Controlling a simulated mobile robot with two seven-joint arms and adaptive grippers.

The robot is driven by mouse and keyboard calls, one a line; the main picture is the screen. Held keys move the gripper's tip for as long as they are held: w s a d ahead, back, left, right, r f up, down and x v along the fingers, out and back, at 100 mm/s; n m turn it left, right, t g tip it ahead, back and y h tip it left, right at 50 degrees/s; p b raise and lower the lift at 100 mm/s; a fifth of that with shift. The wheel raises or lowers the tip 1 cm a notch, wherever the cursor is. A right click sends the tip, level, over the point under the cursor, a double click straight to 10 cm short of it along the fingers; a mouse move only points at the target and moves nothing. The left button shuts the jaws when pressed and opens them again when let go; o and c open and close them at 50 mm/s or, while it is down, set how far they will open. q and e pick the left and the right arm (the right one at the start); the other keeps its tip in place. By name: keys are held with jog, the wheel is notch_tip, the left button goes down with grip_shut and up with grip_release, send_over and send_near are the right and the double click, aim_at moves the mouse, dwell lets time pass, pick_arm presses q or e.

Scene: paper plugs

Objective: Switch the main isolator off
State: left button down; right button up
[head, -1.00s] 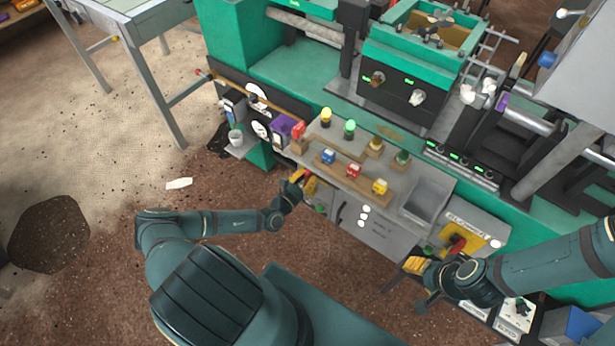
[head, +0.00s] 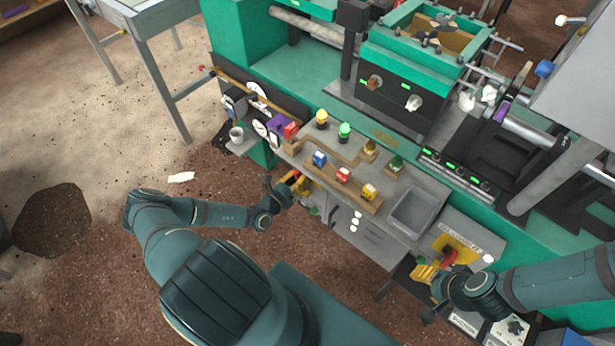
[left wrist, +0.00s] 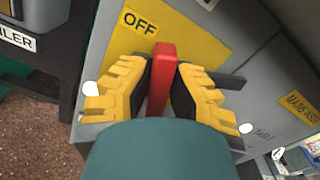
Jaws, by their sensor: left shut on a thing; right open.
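In the left wrist view a red handle (left wrist: 163,58) stands out from a yellow plate lettered OFF (left wrist: 140,22) on a grey box. A yellow label beginning MAINS ISO (left wrist: 297,104) is at the right. My left gripper (left wrist: 164,75) is shut on the handle, one yellow-padded finger on each side. The handle's upper end is just below and right of the word OFF; its lower part is hidden. In the head view my left gripper (head: 294,184) is at the cabinet's left front, largely covering the handle. My right gripper (head: 424,272) is open beside another yellow plate (head: 466,250).
Several coloured buttons (head: 343,174) and a grey tray (head: 412,210) lie on the worktop above the cabinet (head: 375,240). A cup (head: 236,135) stands on a small shelf at the left. The brown floor (head: 90,260) at the left is mostly free.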

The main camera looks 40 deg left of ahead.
pick_arm(q)
jog(key=shift+w+a+r+n, duration=0.1)
jog(key=shift+w+n, duration=0.1)
jog(key=shift+n, duration=1.3)
jog(key=n, duration=0.1)
jog(key=n+b, duration=0.1)
jog(key=n, duration=0.3)
jog(key=shift+a+f+b, duration=0.3)
jog(key=shift+f+b, duration=0.05)
jog(key=n+b, duration=0.1)
jog(key=n, duration=0.4)
jog(key=shift+f+b, duration=0.2)
jog(key=shift+b, duration=0.1)
pick_arm(e)
notch_tip(320, 180, down, 3)
jog(key=shift+s+a+f, duration=0.1)
jog(key=shift+s, duration=0.05)
pick_arm(q)
jog(key=shift+n, duration=0.4)
pick_arm(e)
jog(key=shift+f, duration=0.1)
pick_arm(q)
jog(key=c, duration=1.1)
grip_release()
jog(key=shift+o, duration=1)
jog(key=shift+f, duration=0.15)
